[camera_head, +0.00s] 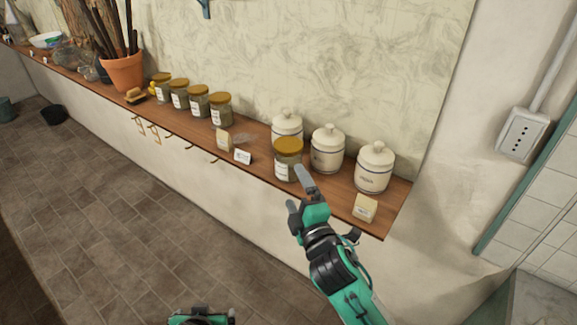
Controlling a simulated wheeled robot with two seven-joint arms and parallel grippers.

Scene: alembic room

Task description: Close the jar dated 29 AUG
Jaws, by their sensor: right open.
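A glass jar (287,162) with a gold lid (289,145) and a white label stands on the wooden shelf, in front of the cream canisters. The lid sits on top of the jar; I cannot tell how tightly. The label's writing is too small to read, so I cannot tell which jar is dated 29 AUG. My right gripper (295,187) is open and empty, just in front of and slightly right of this jar. One finger overlaps the jar's lower right edge in the picture; I cannot tell if they touch. My left gripper does not show clearly.
The shelf (340,204) runs along the wall. Several similar lidded jars (220,110) stand in a row to the left, beside a terracotta pot (124,74). Three lidded canisters (374,168) stand at the right. Small cards (243,157) and a pale block (365,208) lie near the front edge.

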